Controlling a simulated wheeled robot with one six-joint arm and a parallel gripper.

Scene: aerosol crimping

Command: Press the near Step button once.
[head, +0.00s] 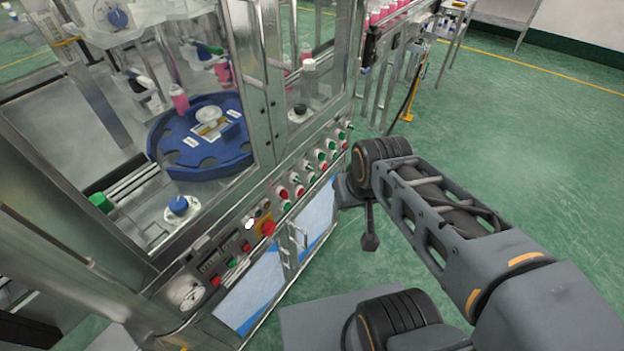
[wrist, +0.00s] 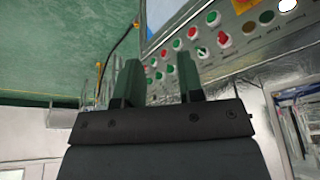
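The machine's control panel (head: 262,222) runs along its front edge, with red, green and white buttons and knobs. In the wrist view a white button (wrist: 288,5) shows at the top right corner. The labels are too small to read, so I cannot tell which button is Step. My gripper (wrist: 158,78) has its two dark fingers apart and nothing between them. In the head view my gripper (head: 369,236) hangs right of the panel, apart from it and pointing down.
Glass doors with metal frames (head: 248,80) stand above the panel. Behind them is a blue turntable (head: 205,150) with pink bottles. A conveyor (head: 385,40) with pink bottles runs at the back. Green floor (head: 500,110) is open to the right.

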